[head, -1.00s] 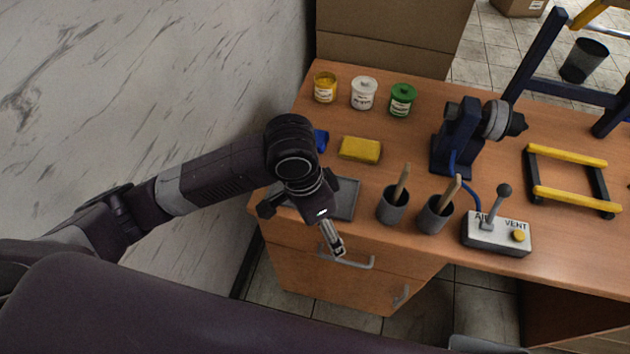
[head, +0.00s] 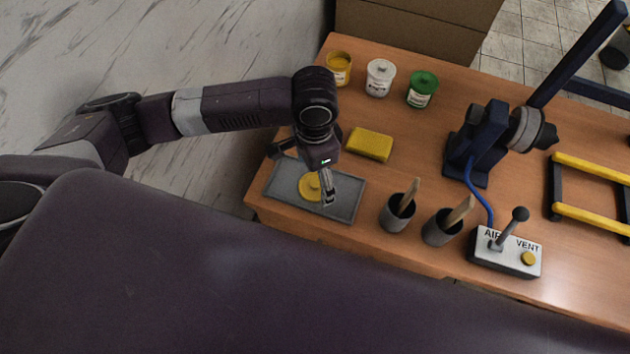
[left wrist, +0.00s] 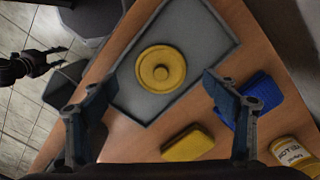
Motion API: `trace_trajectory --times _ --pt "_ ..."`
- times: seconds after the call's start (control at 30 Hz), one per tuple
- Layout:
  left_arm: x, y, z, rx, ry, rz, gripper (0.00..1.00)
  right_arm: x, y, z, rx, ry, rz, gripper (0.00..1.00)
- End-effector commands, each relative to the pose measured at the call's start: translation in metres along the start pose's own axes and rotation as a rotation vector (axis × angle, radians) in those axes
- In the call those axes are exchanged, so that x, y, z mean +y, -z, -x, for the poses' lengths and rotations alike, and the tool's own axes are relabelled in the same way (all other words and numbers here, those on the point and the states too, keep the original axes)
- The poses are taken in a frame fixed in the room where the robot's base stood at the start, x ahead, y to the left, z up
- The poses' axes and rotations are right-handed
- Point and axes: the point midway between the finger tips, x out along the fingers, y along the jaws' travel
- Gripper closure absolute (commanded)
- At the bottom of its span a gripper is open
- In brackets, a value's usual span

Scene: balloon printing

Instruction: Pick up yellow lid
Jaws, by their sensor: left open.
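The yellow lid (head: 311,187) is a round disc with a small knob. It lies flat on the grey tray (head: 347,204) at the table's front left. In the left wrist view the lid (left wrist: 160,69) is fully visible on the tray (left wrist: 146,101), ahead of the fingers. My left gripper (head: 304,180) is above the tray, and its fingers are spread wide and empty. In the left wrist view the open fingertips of my left gripper (left wrist: 155,95) stand on either side, apart from the lid. My right gripper shows in the left wrist view (left wrist: 38,66) at the far left; its jaw state is unclear.
A yellow sponge (head: 369,145), a yellow jar (head: 339,68), a white jar (head: 380,78) and a green jar (head: 422,89) stand behind. Two grey cups (head: 397,213) (head: 441,228) and an air-vent box (head: 506,251) are to the right. A blue item (left wrist: 259,92) lies beside the tray.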

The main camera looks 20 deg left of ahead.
Motion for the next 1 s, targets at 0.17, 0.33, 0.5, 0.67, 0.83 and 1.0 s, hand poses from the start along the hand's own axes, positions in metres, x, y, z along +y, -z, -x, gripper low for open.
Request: trace_trajectory --times 0.17,0.33,0.5,0.67,0.83,1.0 --pt "0.000 0.000 -0.022 -0.001 0.000 0.000 0.20 0.000 0.002 0.007 0.002 0.000 0.000 0.60" --pt "0.000 0.000 -0.028 0.001 0.000 -0.001 0.20 0.000 0.002 0.007 0.002 0.000 0.000 0.60" --pt "0.000 0.000 -0.028 0.001 0.001 -0.001 0.26 0.000 0.001 0.007 0.000 0.000 0.000 0.60" --pt "0.000 0.000 -0.028 0.001 0.001 -0.001 0.43 0.000 0.001 0.007 0.000 0.000 -0.001 0.60" --pt "0.000 0.000 -0.027 0.001 0.001 -0.001 0.54 0.000 0.001 0.007 0.001 0.000 -0.001 0.60" --pt "0.000 0.000 -0.028 0.001 0.001 -0.001 0.54 0.000 0.001 0.007 0.001 0.000 -0.001 0.60"
